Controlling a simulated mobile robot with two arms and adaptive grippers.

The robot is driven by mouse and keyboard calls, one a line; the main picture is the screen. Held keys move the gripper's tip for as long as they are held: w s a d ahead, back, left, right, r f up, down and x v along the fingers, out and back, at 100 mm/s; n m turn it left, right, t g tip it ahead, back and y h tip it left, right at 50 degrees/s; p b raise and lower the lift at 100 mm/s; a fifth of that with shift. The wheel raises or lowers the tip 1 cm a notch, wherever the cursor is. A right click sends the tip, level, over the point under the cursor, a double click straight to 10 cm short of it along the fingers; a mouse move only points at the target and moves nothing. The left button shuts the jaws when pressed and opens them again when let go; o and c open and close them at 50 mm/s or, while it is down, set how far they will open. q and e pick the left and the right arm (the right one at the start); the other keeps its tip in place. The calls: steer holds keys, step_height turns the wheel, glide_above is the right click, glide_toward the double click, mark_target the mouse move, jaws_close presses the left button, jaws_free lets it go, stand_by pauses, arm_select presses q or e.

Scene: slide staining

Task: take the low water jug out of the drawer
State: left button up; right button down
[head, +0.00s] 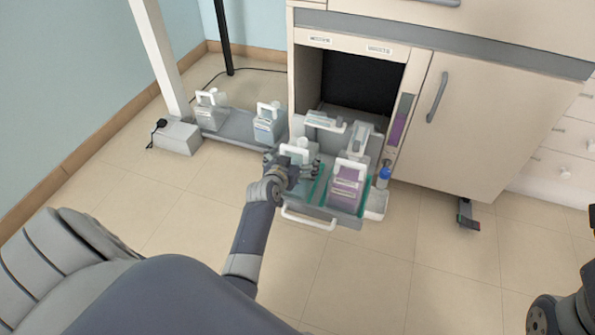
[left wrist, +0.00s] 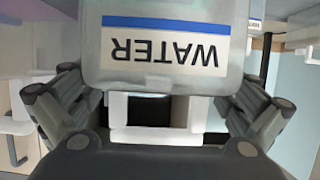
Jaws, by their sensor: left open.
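The water jug (head: 287,154) stands in the pulled-out drawer (head: 341,219), at its left side, translucent with a white handle. In the left wrist view its label reads WATER upside down under a blue stripe on the jug body (left wrist: 165,75). My left gripper (head: 302,170) is at the jug, partly covering it in the head view. In the left wrist view its open fingers (left wrist: 160,108) lie on either side of the white handle (left wrist: 158,136), with gaps visible beside it. I cannot tell whether any finger touches it.
A purple jug (head: 346,188) stands at the drawer's front right, with another pale jug (head: 354,146) behind it. A blue-capped bottle (head: 383,178) is at the right edge. A low shelf (head: 233,134) at left holds two jugs. The floor (head: 365,270) in front is clear.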

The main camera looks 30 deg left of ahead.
arm_select(q)
steer(key=shift+w, duration=0.1)
steer(key=c, duration=1.5)
steer(key=shift+r, duration=0.2)
steer(key=shift+c, duration=0.2)
